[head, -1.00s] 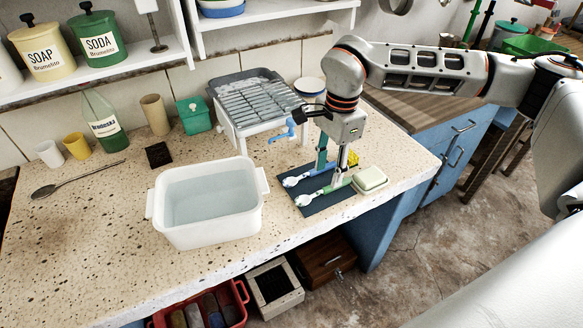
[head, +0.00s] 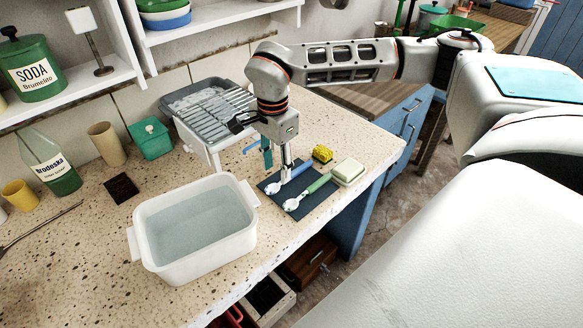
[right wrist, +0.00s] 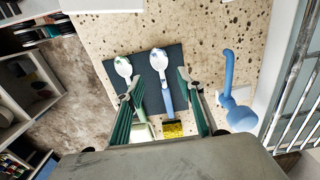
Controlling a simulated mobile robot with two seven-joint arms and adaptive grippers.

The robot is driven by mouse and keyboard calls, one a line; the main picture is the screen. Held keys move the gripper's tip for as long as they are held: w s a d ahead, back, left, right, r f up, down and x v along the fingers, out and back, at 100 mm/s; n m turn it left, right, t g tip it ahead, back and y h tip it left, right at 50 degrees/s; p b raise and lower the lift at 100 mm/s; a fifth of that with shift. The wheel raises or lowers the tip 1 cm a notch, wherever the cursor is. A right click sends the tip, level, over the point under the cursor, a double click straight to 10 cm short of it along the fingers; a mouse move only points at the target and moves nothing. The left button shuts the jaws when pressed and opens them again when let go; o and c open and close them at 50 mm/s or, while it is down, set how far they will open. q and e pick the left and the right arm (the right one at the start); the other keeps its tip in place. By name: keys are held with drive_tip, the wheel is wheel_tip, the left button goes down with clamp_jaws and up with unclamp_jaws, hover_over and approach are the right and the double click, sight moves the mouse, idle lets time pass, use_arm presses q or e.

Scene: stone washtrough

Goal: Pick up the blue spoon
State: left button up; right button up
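The blue spoon (head: 300,170) lies on a dark mat (head: 313,202) on the stone counter, its white bowl towards the basin. In the right wrist view the blue spoon (right wrist: 167,99) is in the middle, between my spread fingers. A green-handled spoon (head: 319,184) lies beside it; its bowl (right wrist: 123,68) shows in the wrist view, with its handle partly behind a finger. My right gripper (head: 277,162) points down over the mat, open and empty. In the wrist view my right gripper (right wrist: 158,84) has one finger on each side of the blue handle. My left gripper is out of view.
A white water basin (head: 195,232) stands left of the mat. A dish rack (head: 212,122) and a blue tap-like piece (right wrist: 230,92) are close to the gripper. A yellow sponge (head: 322,153) and a pale soap dish (head: 348,172) lie beyond the spoon handles.

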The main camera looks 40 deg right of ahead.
sight(277, 185)
wheel_tip(277, 185, down, 5)
drive_tip(key=shift+r, duration=0.1)
drive_tip(key=c, duration=1)
drive_tip(key=shift+w+r, duration=0.1)
